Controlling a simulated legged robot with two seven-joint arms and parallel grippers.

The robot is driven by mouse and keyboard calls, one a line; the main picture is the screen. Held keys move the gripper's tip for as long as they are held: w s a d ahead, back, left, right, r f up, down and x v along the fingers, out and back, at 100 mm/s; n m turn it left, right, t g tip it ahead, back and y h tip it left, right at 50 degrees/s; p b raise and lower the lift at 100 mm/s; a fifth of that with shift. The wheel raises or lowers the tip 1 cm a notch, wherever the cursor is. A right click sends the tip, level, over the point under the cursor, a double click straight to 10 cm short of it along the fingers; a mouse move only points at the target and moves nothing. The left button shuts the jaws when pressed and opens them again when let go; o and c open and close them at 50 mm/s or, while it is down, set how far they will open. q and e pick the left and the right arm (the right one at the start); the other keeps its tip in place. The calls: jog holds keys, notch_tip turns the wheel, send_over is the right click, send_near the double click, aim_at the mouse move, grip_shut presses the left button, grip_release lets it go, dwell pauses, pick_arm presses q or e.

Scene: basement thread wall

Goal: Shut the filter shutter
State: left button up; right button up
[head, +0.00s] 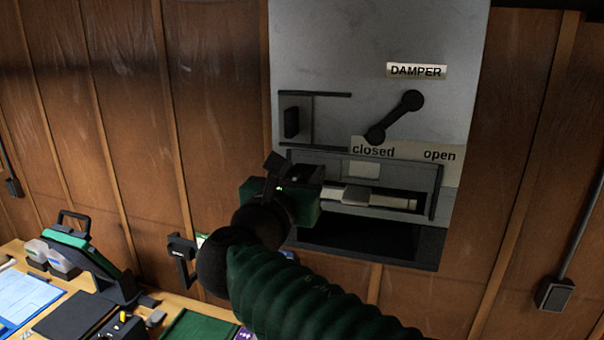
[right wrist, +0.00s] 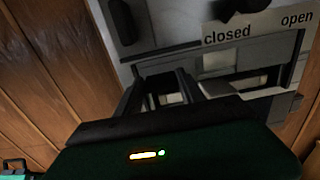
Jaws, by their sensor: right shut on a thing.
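The likely filter shutter, a grey plate with a black knob (head: 291,122), sits at the left between two dark rails on the grey wall panel. The knob also shows in the right wrist view (right wrist: 123,20). Below it is a dark-framed slot with a pale bar (head: 375,198), likely the filter, lying across it. My right gripper (head: 298,170) is at the slot's left end, below the knob and apart from it. It is shut on what looks like the pale bar; the fingers partly hide the contact. My left gripper is not in view.
The damper lever (head: 395,116) slants above the "closed" label (head: 373,151). A dark recess (head: 370,240) lies under the slot. A desk with a black and green device (head: 90,255) and papers stands at lower left. The wood wall (head: 540,180) at right is mostly clear.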

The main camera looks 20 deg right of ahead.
grip_shut()
jog(key=shift+f, duration=0.1)
notch_tip(320, 180, down, 6)
jog(key=b, duration=0.5)
jog(key=o, duration=0.7)
grip_release()
jog(key=o, duration=0.4)
jog(key=shift+w, duration=0.2)
